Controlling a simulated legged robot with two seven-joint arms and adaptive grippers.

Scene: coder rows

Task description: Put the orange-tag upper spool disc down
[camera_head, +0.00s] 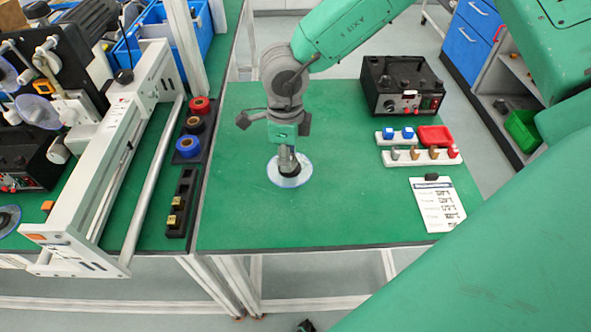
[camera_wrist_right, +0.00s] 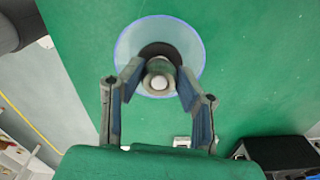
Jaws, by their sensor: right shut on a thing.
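The spool disc (camera_head: 289,179) is a clear round disc with a bluish rim and a dark hub, lying flat at or just above the green table top. It also shows in the right wrist view (camera_wrist_right: 189,42), with a dark ring and a pale knob at its middle. My right gripper (camera_head: 287,160) points down over the disc and is shut on its central knob; its two fingers flank the knob in the right wrist view (camera_wrist_right: 159,80). I cannot make out an orange tag on this disc. My left gripper is not in view.
The green table (camera_head: 330,215) is clear around the disc. A black control box (camera_head: 402,88), small block racks (camera_head: 418,155), a red tray (camera_head: 435,136) and a clipboard (camera_head: 437,204) stand at right. A white-framed machine (camera_head: 110,150) and tape rolls (camera_head: 194,125) stand at left.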

